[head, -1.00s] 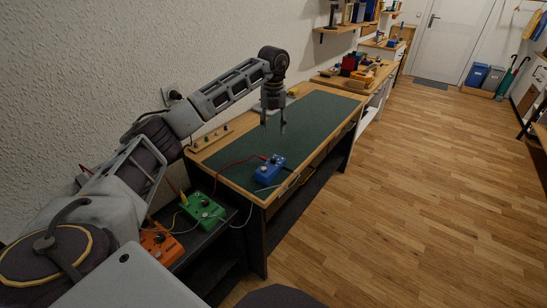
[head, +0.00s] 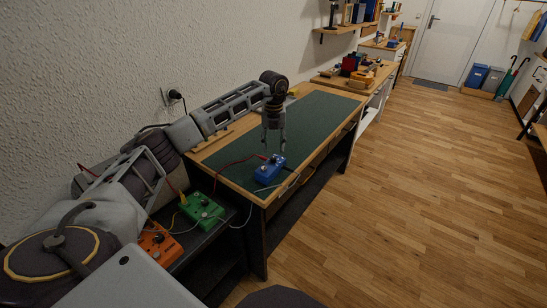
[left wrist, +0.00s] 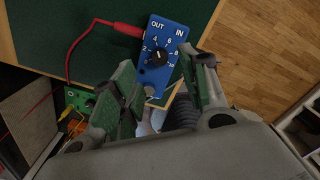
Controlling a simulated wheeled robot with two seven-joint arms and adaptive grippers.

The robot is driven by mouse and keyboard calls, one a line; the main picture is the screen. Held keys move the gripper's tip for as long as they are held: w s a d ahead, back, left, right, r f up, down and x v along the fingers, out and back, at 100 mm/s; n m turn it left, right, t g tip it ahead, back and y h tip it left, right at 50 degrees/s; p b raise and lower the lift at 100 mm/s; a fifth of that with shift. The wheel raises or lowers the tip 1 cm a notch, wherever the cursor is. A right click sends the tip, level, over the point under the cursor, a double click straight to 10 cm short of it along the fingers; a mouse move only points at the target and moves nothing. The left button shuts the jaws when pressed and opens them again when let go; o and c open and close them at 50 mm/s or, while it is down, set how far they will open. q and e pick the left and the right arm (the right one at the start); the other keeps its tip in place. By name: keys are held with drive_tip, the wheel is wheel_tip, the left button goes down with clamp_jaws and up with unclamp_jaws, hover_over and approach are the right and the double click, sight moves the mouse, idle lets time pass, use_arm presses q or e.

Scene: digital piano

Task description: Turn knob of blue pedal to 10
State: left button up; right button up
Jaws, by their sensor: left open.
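The blue pedal (head: 266,173) stands near the front left corner of the green-topped workbench. In the left wrist view the blue pedal (left wrist: 155,83) shows "OUT" and "IN" labels and a number scale. Its black knob (left wrist: 159,58) has a small white pointer toward the upper part of the scale; the exact number is too small to tell. My left gripper (head: 273,150) points down just above and behind the pedal, open and empty. In the wrist view its fingers (left wrist: 165,75) are apart, on either side of the pedal's lower part. My right gripper is not in view.
A red cable (left wrist: 95,28) plugs into the pedal's side. A green pedal (head: 200,209) and an orange pedal (head: 158,244) stand on a lower dark shelf at the left. The bench's green mat (head: 312,118) is mostly clear.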

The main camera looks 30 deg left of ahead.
sight(274, 158)
use_arm(q)
wheel_tip(274, 158, down, 4)
drive_tip(key=shift+f+b, duration=0.25)
drive_tip(key=shift+b, duration=0.05)
drive_tip(key=shift+f, duration=0.8)
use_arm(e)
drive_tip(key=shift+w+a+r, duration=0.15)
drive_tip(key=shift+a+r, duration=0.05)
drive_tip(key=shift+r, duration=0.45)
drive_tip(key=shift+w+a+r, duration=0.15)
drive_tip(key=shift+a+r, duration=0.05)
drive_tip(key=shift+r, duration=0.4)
use_arm(q)
clamp_jaws()
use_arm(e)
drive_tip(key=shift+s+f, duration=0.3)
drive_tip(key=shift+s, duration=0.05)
